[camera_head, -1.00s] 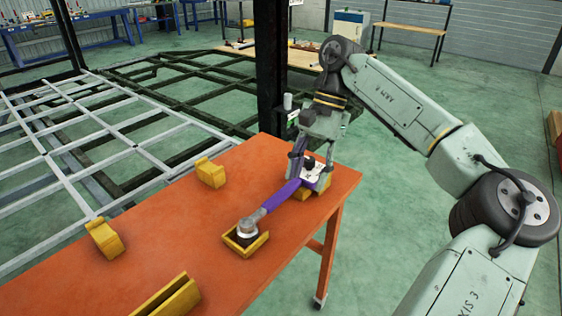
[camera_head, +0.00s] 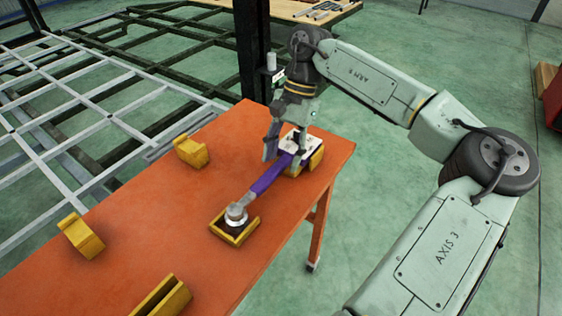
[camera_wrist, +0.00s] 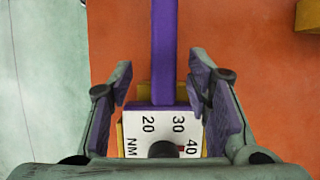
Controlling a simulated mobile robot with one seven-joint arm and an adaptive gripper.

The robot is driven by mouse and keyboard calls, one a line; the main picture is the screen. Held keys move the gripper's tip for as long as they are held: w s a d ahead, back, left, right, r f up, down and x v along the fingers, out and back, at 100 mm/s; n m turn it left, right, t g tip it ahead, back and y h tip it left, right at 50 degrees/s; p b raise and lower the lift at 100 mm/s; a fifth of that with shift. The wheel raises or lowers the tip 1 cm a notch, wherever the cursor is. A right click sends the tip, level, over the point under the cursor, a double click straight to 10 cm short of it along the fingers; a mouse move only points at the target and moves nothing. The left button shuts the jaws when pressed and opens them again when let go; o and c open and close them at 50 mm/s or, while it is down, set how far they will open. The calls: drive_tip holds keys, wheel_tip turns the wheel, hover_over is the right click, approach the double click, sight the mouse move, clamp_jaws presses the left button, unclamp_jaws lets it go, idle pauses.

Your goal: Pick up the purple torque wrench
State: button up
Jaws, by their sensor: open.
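The purple torque wrench (camera_head: 268,180) lies across the orange table, its round metal head in a yellow holder (camera_head: 248,236). Its other end, with a white scale plate (camera_wrist: 145,128), lies over another yellow support (camera_head: 316,158). My gripper (camera_head: 285,151) is over that plate end, pointing down. In the wrist view the purple shaft (camera_wrist: 164,50) runs between the two purple-padded fingers of my gripper (camera_wrist: 160,80). The fingers are open, with a gap on each side of the shaft. Part of the plate is hidden behind the gripper's body.
Other yellow blocks stand on the orange table (camera_head: 150,240): one (camera_head: 191,152) at the back, one (camera_head: 81,236) at left, one (camera_head: 165,300) in front. A black post (camera_head: 253,60) rises close behind my gripper. A metal chassis frame (camera_head: 60,140) lies beyond the table.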

sight(280, 163)
drive_tip(key=shift+p+x, duration=0.4)
drive_tip(key=shift+x, duration=1.3)
drive_tip(key=shift+w+a, duration=0.1)
drive_tip(key=shift+a, duration=0.05)
clamp_jaws()
